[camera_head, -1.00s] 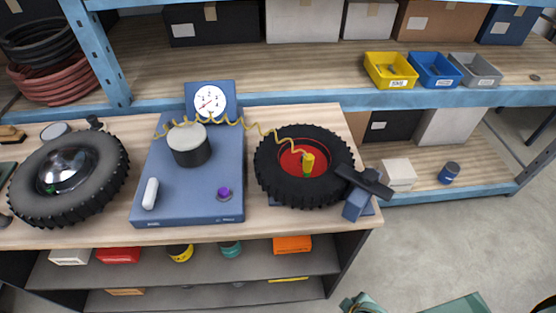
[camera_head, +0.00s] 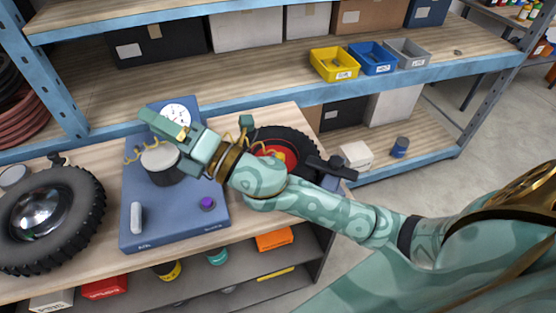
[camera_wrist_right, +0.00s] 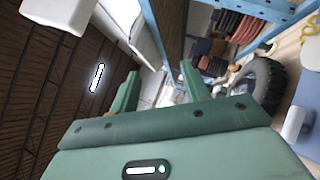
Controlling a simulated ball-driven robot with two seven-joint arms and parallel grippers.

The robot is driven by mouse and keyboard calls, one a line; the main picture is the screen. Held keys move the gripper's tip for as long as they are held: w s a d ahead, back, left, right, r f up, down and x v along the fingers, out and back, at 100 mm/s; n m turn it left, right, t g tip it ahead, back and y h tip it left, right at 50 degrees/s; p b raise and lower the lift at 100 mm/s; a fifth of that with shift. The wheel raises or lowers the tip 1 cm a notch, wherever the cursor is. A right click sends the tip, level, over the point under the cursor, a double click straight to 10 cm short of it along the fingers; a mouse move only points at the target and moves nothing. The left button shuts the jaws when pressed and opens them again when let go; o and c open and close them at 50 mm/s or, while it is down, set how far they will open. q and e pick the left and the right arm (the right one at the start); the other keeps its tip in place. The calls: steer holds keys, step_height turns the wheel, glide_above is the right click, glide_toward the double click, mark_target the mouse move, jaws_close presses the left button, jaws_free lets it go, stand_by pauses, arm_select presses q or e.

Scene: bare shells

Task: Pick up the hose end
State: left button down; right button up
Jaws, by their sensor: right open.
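The yellow coiled hose (camera_head: 133,153) runs from the blue pump unit (camera_head: 135,235), which has a white round gauge (camera_head: 176,114). It passes behind my right gripper towards the black tyre with a red hub (camera_head: 291,158). The hose end at the hub is mostly covered by my forearm, so I cannot make it out clearly. My right gripper (camera_head: 196,119) is open, its fingers wide apart, above the back of the pump unit near the gauge and black-and-white cylinder (camera_head: 161,162). The right wrist view shows the spread, empty fingers (camera_wrist_right: 158,84). My left gripper is out of view.
A second tyre (camera_head: 50,222) lies on the left of the bench. A purple knob (camera_head: 207,203) and a white handle (camera_head: 136,217) stand on the unit. Yellow (camera_head: 334,64), blue (camera_head: 373,56) and grey (camera_head: 405,53) bins sit on the back shelf. A blue upright stands at left.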

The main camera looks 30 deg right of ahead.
steer(key=s+a+r+n+g+y, duration=0.25)
steer(key=a+n+g+y, duration=0.45)
steer(key=n, duration=0.4)
steer(key=n+g+h, duration=1)
steer(key=n+h, duration=0.5)
steer(key=h, duration=0.5)
glide_above(280, 155)
step_height(280, 155, down, 8)
steer(key=shift+h, duration=0.3)
steer(key=f, duration=1)
steer(key=shift+w+a, duration=0.25)
steer(key=shift+w, duration=0.15)
steer(key=f, duration=0.6)
steer(key=shift+s+d, duration=0.25)
steer(key=shift+s, duration=0.1)
jaws_close()
